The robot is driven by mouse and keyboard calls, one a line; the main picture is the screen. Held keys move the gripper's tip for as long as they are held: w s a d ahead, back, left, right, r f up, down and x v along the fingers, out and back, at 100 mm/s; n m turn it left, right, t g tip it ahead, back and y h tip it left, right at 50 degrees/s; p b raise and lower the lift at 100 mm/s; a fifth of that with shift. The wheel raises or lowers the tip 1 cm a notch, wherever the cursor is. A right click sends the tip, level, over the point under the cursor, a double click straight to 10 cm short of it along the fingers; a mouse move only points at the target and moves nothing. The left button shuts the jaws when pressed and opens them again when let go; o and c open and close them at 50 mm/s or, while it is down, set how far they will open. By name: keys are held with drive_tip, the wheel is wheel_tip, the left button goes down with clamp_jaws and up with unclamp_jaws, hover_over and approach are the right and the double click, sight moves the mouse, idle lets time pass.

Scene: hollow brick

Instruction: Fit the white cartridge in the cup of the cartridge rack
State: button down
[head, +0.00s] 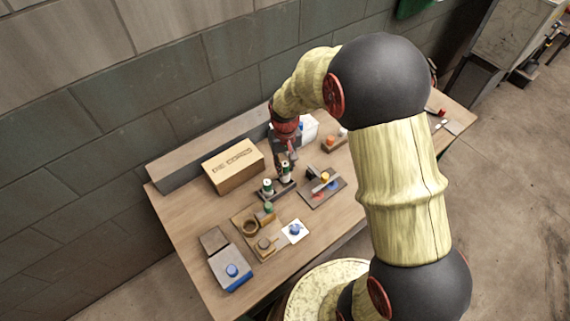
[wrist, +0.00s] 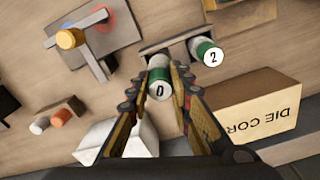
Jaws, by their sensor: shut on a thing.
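The cartridge rack (head: 279,194) is a dark narrow bar on the table, and it also shows in the wrist view (wrist: 178,43). My gripper (wrist: 161,80) is shut on a white cartridge (wrist: 158,62) with a green band and a "0" on its end. In the head view my gripper (head: 285,163) points down, with the held cartridge (head: 285,176) at the right end of the rack. I cannot tell whether it is seated or just above its cup. A second white-and-green cartridge (wrist: 207,52), marked "2", stands upright at the other end of the rack.
A cardboard box (head: 233,166) stands behind the rack, and a white container (head: 309,128) is behind my gripper. A board with an orange-topped part (head: 325,178) lies right of the rack. Wooden fixtures (head: 250,226) and a blue-and-grey box (head: 231,271) are at front left.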

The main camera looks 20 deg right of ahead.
idle(0.4)
drive_tip(key=shift+f, duration=0.3)
drive_tip(key=shift+f+b, duration=0.8)
drive_tip(key=shift+f, duration=0.95)
idle(1.5)
drive_tip(key=c, duration=1.5)
unclamp_jaws()
drive_tip(key=shift+c, duration=0.2)
wheel_tip(320, 180, up, 12)
